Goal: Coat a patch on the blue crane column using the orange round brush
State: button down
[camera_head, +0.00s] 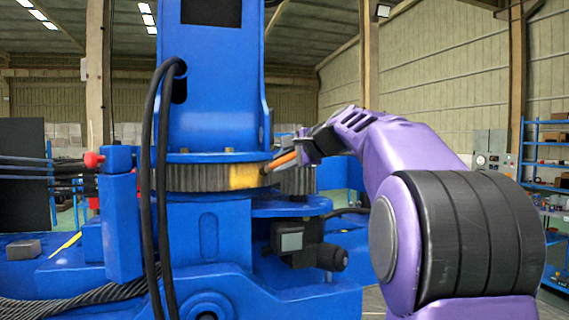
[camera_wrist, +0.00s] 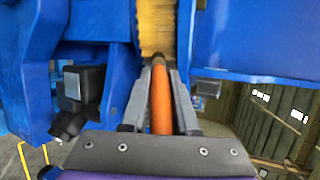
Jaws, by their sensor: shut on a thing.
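The blue crane column (camera_head: 215,95) stands upright in the head view, with a dark toothed ring (camera_head: 200,178) around its base. A yellow-orange coated patch (camera_head: 243,177) shows on the ring's right front; it also shows at the top of the wrist view (camera_wrist: 156,28). My gripper (camera_head: 299,152) is right of the column, shut on the orange round brush (camera_head: 283,160). In the wrist view, the brush handle (camera_wrist: 161,108) lies between the two grey fingers (camera_wrist: 160,85). Its dark tip points at the patch's lower end and appears at or very near the ring; contact cannot be told.
Black hoses (camera_head: 150,180) hang down the column's left side. A dark motor (camera_head: 305,243) is mounted below the ring, under my gripper. Blue shelves (camera_head: 548,170) stand far right.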

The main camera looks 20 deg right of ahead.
jog(key=s+a, duration=0.3)
jog(key=a, duration=0.6)
jog(key=shift+s+b, duration=0.3)
jog(key=shift+b, duration=0.15)
dwell(0.4)
jog(key=s+b, duration=0.1)
jog(key=s, duration=0.1)
jog(key=s+d+b, duration=0.2)
jog(key=s, duration=0.1)
jog(key=shift+s, duration=0.3)
jog(key=shift+s, duration=0.1)
jog(key=s, duration=0.1)
jog(key=s+d+b, duration=0.1)
jog(key=shift+s, duration=0.4)
